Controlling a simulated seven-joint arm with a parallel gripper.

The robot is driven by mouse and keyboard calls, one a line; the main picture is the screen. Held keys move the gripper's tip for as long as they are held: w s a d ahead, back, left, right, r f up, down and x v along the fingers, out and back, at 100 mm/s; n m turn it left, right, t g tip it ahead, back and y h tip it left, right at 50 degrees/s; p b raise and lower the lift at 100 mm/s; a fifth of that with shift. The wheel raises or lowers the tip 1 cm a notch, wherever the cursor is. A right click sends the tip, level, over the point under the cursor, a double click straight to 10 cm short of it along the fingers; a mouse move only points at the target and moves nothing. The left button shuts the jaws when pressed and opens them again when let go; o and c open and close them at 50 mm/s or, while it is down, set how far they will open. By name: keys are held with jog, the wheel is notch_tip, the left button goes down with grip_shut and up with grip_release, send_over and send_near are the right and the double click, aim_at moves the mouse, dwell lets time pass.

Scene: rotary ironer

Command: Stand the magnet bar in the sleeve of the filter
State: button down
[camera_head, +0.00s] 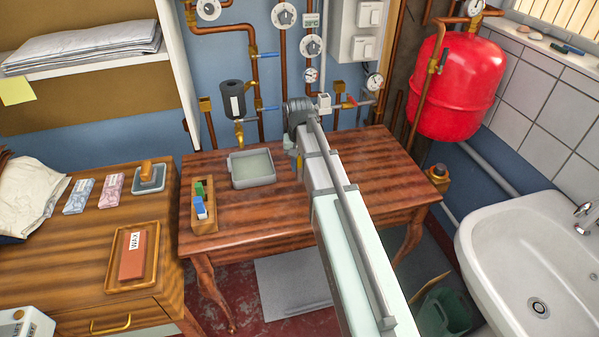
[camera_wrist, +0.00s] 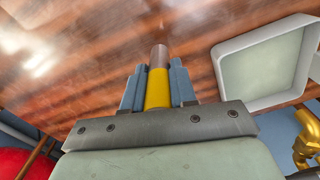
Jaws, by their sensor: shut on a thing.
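The magnet bar (camera_wrist: 158,75) is a slim rod with a grey-brown end and a yellow band. My gripper (camera_wrist: 157,88) is shut on it, with one blue-grey finger on each side of the yellow band. In the head view my gripper (camera_head: 297,158) is over the back of the wooden table, mostly hidden by my arm. What looks like the filter (camera_head: 235,100) is a dark upright canister with a white label, on pipework at the back wall, left of my gripper. The bar is apart from it.
A grey tray (camera_head: 251,181) sits on the table (camera_head: 270,221) below the canister and also shows in the wrist view (camera_wrist: 222,62). A wooden holder with coloured blocks (camera_head: 203,229) is to its left. Copper pipes (camera_head: 260,75) and a red vessel (camera_head: 459,85) stand behind.

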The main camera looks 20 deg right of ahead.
aim_at(299, 172)
jog(key=shift+f, duration=1.75)
jog(key=shift+f, duration=0.15)
jog(key=c, duration=0.9)
grip_release()
notch_tip(299, 172, up, 12)
jog(key=shift+f, duration=0.15)
jog(key=shift+o, duration=0.5)
jog(key=shift+r, duration=0.35)
